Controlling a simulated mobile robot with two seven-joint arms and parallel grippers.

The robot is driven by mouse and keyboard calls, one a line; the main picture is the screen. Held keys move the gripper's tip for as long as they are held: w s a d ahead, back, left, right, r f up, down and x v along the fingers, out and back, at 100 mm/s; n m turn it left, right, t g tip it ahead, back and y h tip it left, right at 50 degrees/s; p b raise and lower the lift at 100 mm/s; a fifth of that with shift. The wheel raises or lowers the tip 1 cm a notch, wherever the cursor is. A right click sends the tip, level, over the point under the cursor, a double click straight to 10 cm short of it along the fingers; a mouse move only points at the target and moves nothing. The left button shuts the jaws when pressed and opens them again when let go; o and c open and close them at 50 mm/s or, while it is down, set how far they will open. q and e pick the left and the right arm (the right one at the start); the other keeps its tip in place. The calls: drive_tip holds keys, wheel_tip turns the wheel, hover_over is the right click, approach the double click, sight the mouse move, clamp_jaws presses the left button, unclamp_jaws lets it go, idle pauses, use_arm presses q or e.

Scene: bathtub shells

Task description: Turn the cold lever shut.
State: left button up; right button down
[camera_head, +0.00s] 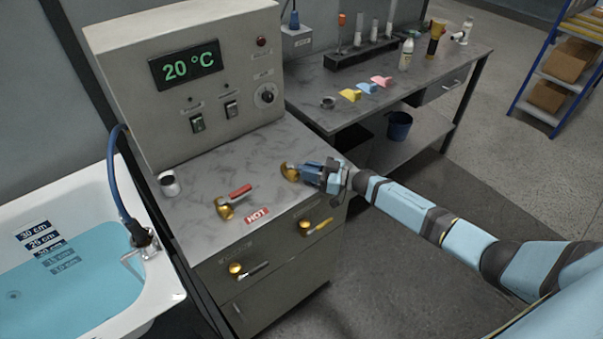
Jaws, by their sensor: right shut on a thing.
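The cold lever (289,171) stands on the grey marbled top of the cabinet, near its right edge. Its brass base shows, and its handle is hidden by my right gripper. My right gripper (305,172) is shut on the lever's handle, reaching in from the right. My left gripper is out of view. The hot lever (226,209) has a brass base and a red handle pointing up and right. A red HOT label (257,215) lies beside it.
A panel (200,90) reading 20 °C stands behind the levers. A bathtub (165,288) with blue water is at the left. Two brass-knobbed handles (236,269) (306,226) are on the cabinet front. A bench (330,118) with bottles and coloured pieces stands behind my right arm.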

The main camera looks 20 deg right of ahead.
drive_tip(key=shift+w+d, duration=0.1)
idle(0.4)
drive_tip(key=c, duration=1)
unclamp_jaws()
drive_tip(key=b+v, duration=0.2)
drive_tip(key=v, duration=1.1)
drive_tip(key=shift+d, duration=0.4)
